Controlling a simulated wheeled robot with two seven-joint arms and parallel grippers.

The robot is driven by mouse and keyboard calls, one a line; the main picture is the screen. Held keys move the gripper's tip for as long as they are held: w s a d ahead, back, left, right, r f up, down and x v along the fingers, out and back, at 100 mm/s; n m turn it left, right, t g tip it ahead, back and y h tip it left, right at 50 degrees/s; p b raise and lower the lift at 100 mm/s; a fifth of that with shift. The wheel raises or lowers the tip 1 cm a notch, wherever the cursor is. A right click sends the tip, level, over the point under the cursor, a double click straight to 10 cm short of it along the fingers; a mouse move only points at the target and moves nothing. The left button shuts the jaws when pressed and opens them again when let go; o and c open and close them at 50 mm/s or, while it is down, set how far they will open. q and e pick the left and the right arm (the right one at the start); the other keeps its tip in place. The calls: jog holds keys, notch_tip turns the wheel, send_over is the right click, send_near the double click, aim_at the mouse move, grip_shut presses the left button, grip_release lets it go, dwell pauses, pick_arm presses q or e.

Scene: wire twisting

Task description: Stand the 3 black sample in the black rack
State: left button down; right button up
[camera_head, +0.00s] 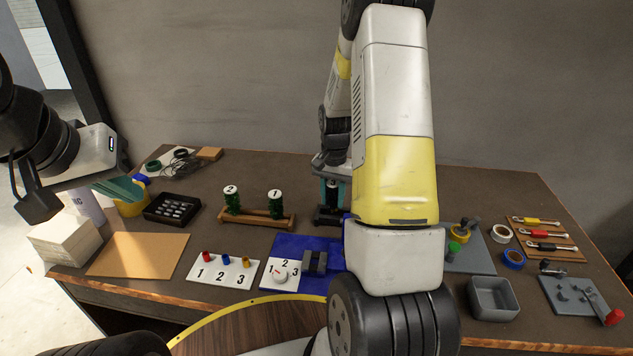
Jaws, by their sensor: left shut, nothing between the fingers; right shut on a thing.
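My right gripper (333,192) points down at the back middle of the table, its teal fingers shut on a dark upright thing, apparently the black sample (332,196). Its top and any number are hidden by the gripper. The black rack (325,219) is directly below, partly covered by my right arm; I cannot tell whether the sample touches it or stands in it. My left gripper (122,189) is shut and empty at the far left, near the yellow container.
A black tray (157,215) of small parts lies left of the wooden rack. In front are a numbered card (224,273) with coloured pegs and a blue mat (290,246). A grey bin (494,310), tape rolls and tools lie right. My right arm hides the middle.

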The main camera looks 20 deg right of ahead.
aim_at(333, 183)
jog(key=shift+f, duration=1.05)
jog(key=o, duration=1.3)
jog(key=shift+r, duration=3.9)
